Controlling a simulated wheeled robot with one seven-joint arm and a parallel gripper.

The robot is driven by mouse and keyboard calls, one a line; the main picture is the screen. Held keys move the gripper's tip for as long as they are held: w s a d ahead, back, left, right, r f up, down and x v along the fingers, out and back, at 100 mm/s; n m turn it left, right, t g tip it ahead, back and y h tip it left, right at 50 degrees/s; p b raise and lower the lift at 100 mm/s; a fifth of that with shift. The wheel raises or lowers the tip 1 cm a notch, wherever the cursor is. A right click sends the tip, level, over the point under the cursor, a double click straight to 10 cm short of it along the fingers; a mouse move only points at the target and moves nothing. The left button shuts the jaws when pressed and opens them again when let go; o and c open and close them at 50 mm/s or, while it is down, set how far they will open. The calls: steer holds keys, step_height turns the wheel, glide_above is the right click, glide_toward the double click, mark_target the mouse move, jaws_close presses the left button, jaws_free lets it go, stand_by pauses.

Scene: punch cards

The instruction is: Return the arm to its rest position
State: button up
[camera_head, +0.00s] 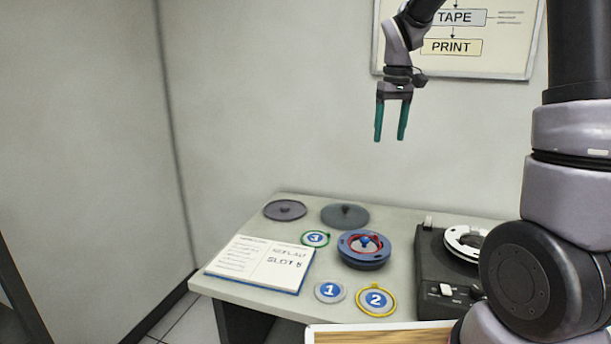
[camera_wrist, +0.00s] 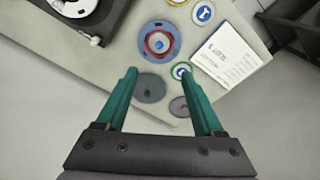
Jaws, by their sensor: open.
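My gripper (camera_head: 391,138) is open and empty, with its green fingers pointing down. It hangs high above the back of the table, in front of the wall. In the wrist view my gripper (camera_wrist: 163,75) shows its two fingers wide apart, with nothing between them but the table far below. My arm reaches in from the upper right of the head view.
The table (camera_head: 262,296) holds an open book (camera_head: 262,263), a blue reel (camera_head: 363,250), two dark lids (camera_head: 285,210) (camera_head: 345,215), numbered discs (camera_head: 330,291) (camera_head: 376,300) (camera_head: 315,238) and a dark machine (camera_head: 440,270). A wall chart (camera_head: 500,62) hangs behind my arm.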

steer(key=s+d+r+m+t+y, duration=0.1)
steer(key=s+r+m+t, duration=0.2)
steer(key=s, duration=0.8)
steer(key=s+d+r+m+t, duration=0.2)
steer(key=s+r+m+t, duration=0.1)
steer(key=s, duration=0.8)
steer(key=shift+r+m+y, duration=0.4)
steer(key=shift+r+m, duration=0.1)
steer(key=shift+r, duration=0.35)
